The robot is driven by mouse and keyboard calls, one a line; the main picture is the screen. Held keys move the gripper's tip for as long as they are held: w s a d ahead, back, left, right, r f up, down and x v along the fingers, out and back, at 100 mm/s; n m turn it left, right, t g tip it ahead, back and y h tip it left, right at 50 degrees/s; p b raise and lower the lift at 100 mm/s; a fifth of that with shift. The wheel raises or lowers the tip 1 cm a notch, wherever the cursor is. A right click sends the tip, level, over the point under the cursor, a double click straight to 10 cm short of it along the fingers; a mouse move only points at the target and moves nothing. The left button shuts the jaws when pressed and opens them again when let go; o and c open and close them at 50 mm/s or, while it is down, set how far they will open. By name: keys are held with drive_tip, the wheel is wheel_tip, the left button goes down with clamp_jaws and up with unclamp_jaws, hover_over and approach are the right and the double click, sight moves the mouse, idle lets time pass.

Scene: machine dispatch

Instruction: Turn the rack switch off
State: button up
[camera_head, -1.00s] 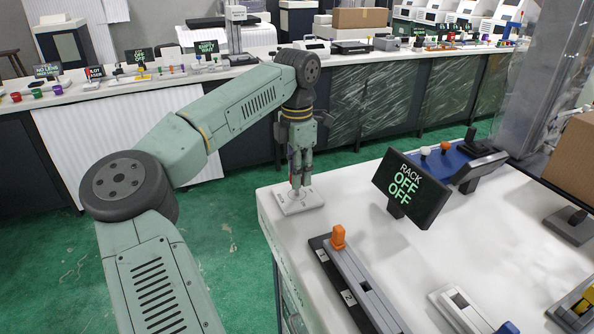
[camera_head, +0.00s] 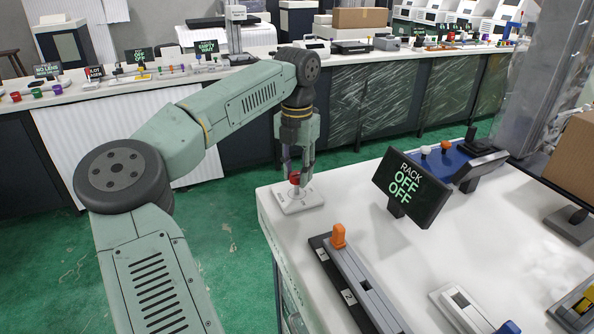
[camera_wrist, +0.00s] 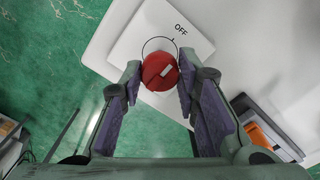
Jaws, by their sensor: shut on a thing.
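The rack switch is a red round knob (camera_wrist: 160,71) on a white plate (camera_wrist: 148,47) marked OFF. A pale mark on the knob slants toward the upper right. In the head view the red knob (camera_head: 294,178) and its plate (camera_head: 299,201) sit at the left corner of the white table. My gripper (camera_wrist: 160,74) points down and is shut on the knob, one finger on each side. A dark display (camera_head: 411,187) to the right reads RACK OFF OFF.
An orange-handled slider (camera_head: 338,236) stands nearer on the white table (camera_head: 466,230). A blue unit (camera_head: 463,163) with small knobs is behind the display. Green floor lies off the table's left edge. A long counter with devices runs along the back.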

sight(297, 174)
idle(0.4)
drive_tip(key=o, duration=1.2)
drive_tip(key=shift+c, duration=0.2)
drive_tip(key=shift+r, duration=0.15)
wheel_tip(297, 174, up, 12)
